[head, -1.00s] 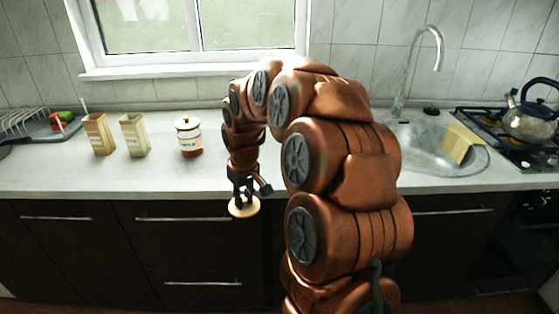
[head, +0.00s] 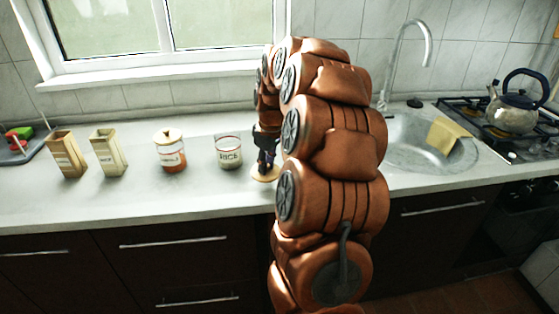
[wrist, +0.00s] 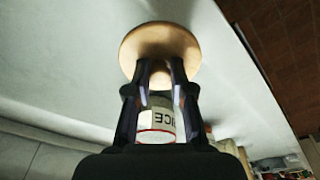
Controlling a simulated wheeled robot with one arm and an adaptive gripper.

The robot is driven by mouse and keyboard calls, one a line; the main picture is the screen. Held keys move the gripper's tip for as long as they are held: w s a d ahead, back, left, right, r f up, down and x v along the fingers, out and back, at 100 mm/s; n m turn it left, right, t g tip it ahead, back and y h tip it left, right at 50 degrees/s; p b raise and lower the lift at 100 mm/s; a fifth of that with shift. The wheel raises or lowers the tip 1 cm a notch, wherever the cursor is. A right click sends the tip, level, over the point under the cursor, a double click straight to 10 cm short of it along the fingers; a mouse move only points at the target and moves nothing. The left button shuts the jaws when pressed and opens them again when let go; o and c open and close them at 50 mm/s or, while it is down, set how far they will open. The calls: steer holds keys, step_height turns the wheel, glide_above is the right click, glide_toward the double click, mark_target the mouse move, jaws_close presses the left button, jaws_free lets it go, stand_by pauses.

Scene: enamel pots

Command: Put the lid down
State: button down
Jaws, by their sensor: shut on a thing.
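The RICE pot (wrist: 157,121) shows between the fingers there. It stands upright with no lid on it.
A lidded pot with red-brown contents (head: 171,152) and two tan boxes, one (head: 66,154) and another (head: 108,153), stand left on the worktop (head: 130,200). The sink (head: 405,150) with a yellow cloth and a kettle (head: 515,112) are right. The worktop's front strip is clear.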

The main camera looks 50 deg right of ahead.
steer(key=d, duration=0.2)
steer(key=w+d+p, duration=0.1)
steer(key=d, duration=0.4)
steer(key=shift+w+d+f, duration=0.1)
steer(key=shift+w+f, duration=0.15)
steer(key=shift+f, duration=0.05)
steer(key=shift+f+p, duration=0.75)
steer(key=shift+f, duration=1)
steer(key=shift+f, duration=0.15)
steer(key=c, duration=1)
jaws_free()
